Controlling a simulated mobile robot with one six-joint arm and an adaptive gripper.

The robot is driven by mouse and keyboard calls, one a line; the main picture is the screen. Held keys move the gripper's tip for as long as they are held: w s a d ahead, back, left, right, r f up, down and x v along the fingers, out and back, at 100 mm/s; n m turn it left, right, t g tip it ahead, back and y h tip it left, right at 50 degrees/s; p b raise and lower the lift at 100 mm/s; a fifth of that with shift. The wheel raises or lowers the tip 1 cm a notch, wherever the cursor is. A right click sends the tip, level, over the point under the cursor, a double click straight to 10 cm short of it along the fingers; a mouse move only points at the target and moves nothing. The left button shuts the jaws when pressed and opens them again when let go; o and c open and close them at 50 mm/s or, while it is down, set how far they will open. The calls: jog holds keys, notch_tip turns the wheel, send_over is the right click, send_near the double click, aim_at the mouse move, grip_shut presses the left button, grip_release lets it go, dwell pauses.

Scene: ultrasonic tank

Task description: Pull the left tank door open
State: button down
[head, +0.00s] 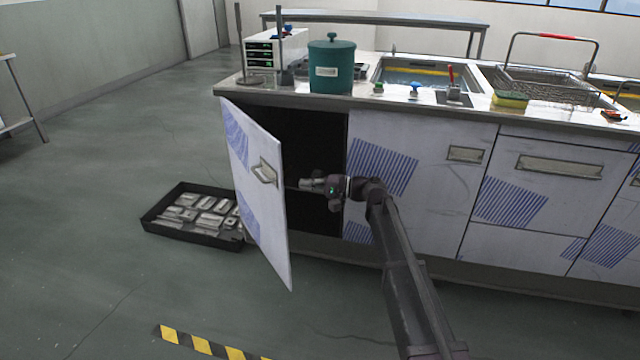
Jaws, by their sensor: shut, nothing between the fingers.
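The left tank door (262,215) stands swung out from the cabinet in the head view, with the dark opening (305,150) behind it. It is white with blue striped patches. Its handle (264,171) is a recessed metal pull on the face toward the left front. My gripper (303,185) is shut and empty, just right of the door, in front of the opening and pointing left toward the door. I cannot tell whether its tip touches the door.
A black tray (205,240) of metal parts lies on the floor just left of the door. A teal pot (332,66) and a white control box (275,52) stand on the counter. Other closed cabinet doors are to the right. The floor in front is clear, with striped tape (200,345).

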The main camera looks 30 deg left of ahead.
jog(key=shift+s+a, duration=0.2)
jog(key=shift+s, duration=0.35)
jog(key=shift+s+a, duration=0.2)
jog(key=shift+s, duration=0.3)
jog(key=shift+s+d, duration=0.1)
jog(key=shift+s, duration=0.1)
